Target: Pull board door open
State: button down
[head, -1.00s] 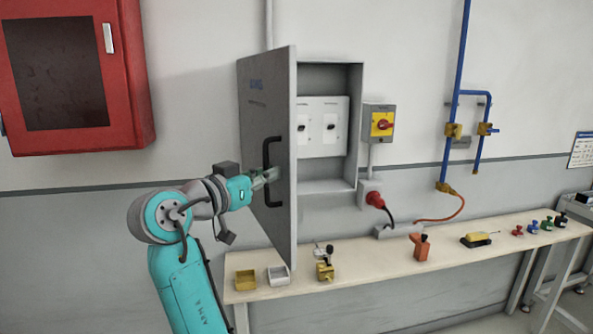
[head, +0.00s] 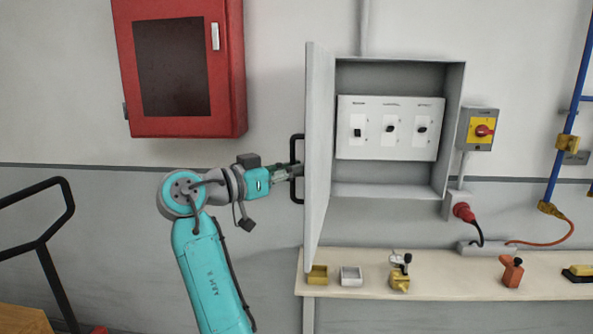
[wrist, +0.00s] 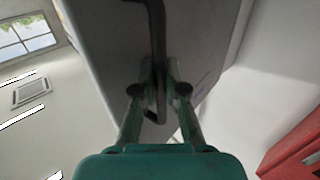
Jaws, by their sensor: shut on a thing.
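The grey board door (head: 318,150) stands swung out from its cabinet on the left side, seen nearly edge-on in the head view. The open cabinet (head: 400,185) shows a white panel (head: 388,150) with three black switches. My gripper (head: 289,172) is at the door's outer face, shut on the dark door handle (head: 298,190). In the wrist view my gripper (wrist: 160,92) has its fingers on either side of the handle (wrist: 157,20), with the door face (wrist: 105,40) behind.
A workbench (head: 450,275) below carries a yellow bin (head: 317,275), a white bin (head: 350,276) and clamped tools. A red wall cabinet (head: 180,70) hangs at upper left. A black rail (head: 40,240) stands at far left. A yellow-red switch (head: 480,130) is right of the cabinet.

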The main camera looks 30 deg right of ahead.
jog(key=c, duration=1.5)
grip_release()
jog(key=a, duration=0.4)
jog(key=s+a, duration=0.1)
jog(key=a, duration=0.3)
jog(key=s+a, duration=0.1)
jog(key=a, duration=0.2)
jog(key=shift+a, duration=0.4)
jog(key=shift+f, duration=0.1)
